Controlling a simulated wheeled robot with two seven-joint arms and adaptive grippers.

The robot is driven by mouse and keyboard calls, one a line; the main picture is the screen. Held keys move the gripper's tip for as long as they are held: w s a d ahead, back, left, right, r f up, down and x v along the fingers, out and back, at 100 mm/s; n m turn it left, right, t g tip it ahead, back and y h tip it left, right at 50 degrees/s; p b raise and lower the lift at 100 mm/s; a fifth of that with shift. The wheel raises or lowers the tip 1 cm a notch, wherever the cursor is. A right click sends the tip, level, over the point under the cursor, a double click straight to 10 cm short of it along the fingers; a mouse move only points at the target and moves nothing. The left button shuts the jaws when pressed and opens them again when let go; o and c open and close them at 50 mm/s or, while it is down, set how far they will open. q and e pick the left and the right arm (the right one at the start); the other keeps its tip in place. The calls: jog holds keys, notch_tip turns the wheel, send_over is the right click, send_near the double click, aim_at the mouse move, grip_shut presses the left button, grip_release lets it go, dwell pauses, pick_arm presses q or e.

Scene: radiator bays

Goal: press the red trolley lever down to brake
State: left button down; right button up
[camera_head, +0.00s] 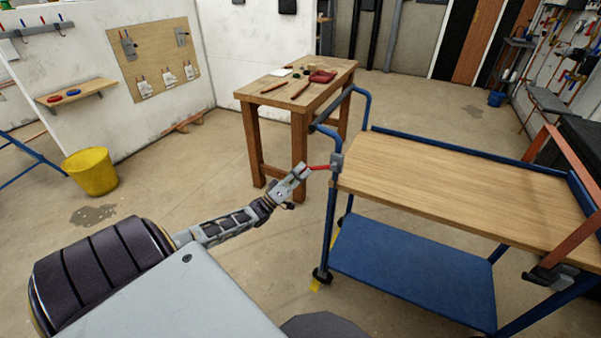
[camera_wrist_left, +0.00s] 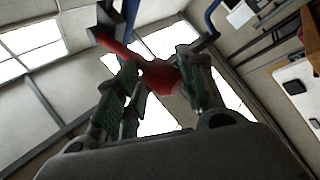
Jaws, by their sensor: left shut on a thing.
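The red lever (camera_head: 320,167) sticks out to the left from a grey bracket (camera_head: 337,162) at the near left corner of the blue trolley (camera_head: 460,165) with a wooden top. In the head view it looks close to level. My left gripper (camera_head: 304,171) is at the lever's outer end and shut on it. In the left wrist view the lever's thick red end (camera_wrist_left: 160,76) sits between the two fingers, and its thinner shaft runs up to the left towards the dark bracket.
A wooden workbench (camera_head: 290,90) with tools stands behind the trolley. A yellow bucket (camera_head: 91,171) stands on the floor at the left, by a white partition with a pegboard. The trolley's blue lower shelf (camera_head: 410,265) is empty. The floor between bucket and trolley is mostly clear.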

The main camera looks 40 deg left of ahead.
pick_arm(q)
jog(key=shift+w+a, duration=0.1)
jog(key=shift+a, duration=0.1)
jog(key=c, duration=1.3)
grip_release()
jog(key=o, duration=0.4)
jog(key=shift+w+d+f, duration=0.1)
jog(key=shift+w+f, duration=0.05)
jog(key=shift+w, duration=0.05)
jog(key=shift+c, duration=0.2)
jog(key=shift+s, duration=0.2)
jog(key=v, duration=1.1)
jog(key=shift+s+f, duration=0.2)
jog(key=shift+s, duration=0.1)
jog(key=shift+f, duration=0.15)
